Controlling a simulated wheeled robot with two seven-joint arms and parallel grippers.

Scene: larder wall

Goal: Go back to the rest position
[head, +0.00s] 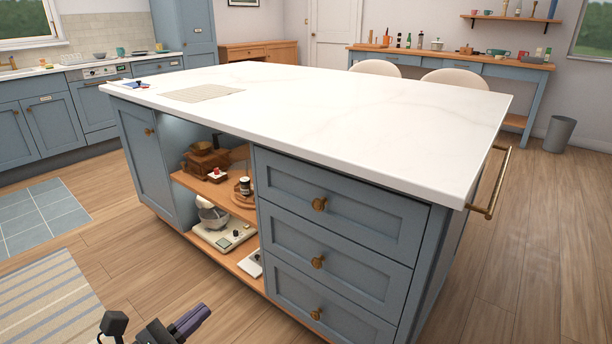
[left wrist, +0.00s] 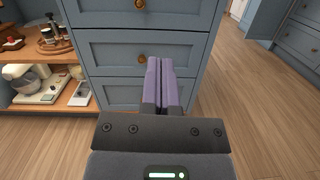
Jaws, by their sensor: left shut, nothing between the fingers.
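My left gripper (head: 190,320) shows at the bottom of the head view, low over the wooden floor in front of the kitchen island. In the left wrist view its two purple fingers (left wrist: 158,84) lie side by side, shut with nothing between them. They point towards the island's drawer fronts, and I cannot tell the exact gap. My right gripper is in neither view.
The blue island (head: 340,205) has a white top (head: 350,105), closed drawers and a brass rail (head: 490,190) on its right end. Its open shelves (head: 235,207) hold boards and a mixer. A striped rug (head: 50,305) lies at left.

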